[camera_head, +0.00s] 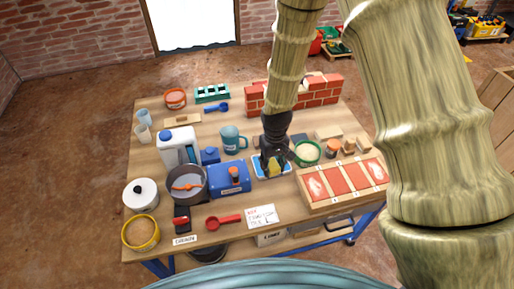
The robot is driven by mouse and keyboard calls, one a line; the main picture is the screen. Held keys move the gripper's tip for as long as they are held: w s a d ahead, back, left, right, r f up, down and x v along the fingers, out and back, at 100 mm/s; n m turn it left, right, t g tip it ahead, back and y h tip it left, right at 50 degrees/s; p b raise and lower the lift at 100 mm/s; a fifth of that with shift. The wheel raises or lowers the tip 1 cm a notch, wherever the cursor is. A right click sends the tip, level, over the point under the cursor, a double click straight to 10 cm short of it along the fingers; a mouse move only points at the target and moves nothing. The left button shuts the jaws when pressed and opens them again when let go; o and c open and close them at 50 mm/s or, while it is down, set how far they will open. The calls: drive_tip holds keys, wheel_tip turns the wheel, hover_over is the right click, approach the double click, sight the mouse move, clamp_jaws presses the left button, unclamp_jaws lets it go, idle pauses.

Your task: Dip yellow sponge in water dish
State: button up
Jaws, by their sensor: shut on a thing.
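My gripper (272,158) points down at the middle of the table and is shut on the yellow sponge (274,169). The sponge is small and partly covered by the dark fingers. A shallow blue-rimmed dish (288,170) with a pale inside lies directly below and around the sponge in this view. I cannot tell whether the sponge touches the water or hangs just above it. The back of the dish is hidden by my gripper.
A blue box (230,178) stands close left of the dish, and a green-rimmed bowl (307,153) close right. A wooden tray with red panels (309,200) lies to the front right. A teal mug (232,140) and a brick wall (320,97) stand behind.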

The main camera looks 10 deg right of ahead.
sight(271, 160)
drive_tip(key=w+n, duration=0.1)
drive_tip(key=n, duration=0.1)
drive_tip(key=w+n, duration=0.2)
drive_tip(key=w+d+r+n, duration=0.1)
drive_tip(key=w+n, duration=0.1)
drive_tip(key=shift+r+n+p, duration=0.1)
drive_tip(key=shift+n+p, duration=0.2)
drive_tip(key=shift+p, duration=0.05)
drive_tip(key=shift+w+d+n, duration=0.25)
drive_tip(key=shift+w+n, duration=0.15)
drive_tip(key=shift+n, duration=0.1)
wheel_tip(271, 160, down, 6)
drive_tip(key=b, duration=0.5)
drive_tip(key=shift+b, duration=0.3)
drive_tip(key=shift+s+f, duration=0.1)
drive_tip(key=shift+f, duration=0.4)
idle(2.0)
idle(0.5)
wheel_tip(271, 160, up, 7)
drive_tip(key=p, duration=0.6)
idle(0.4)
idle(0.6)
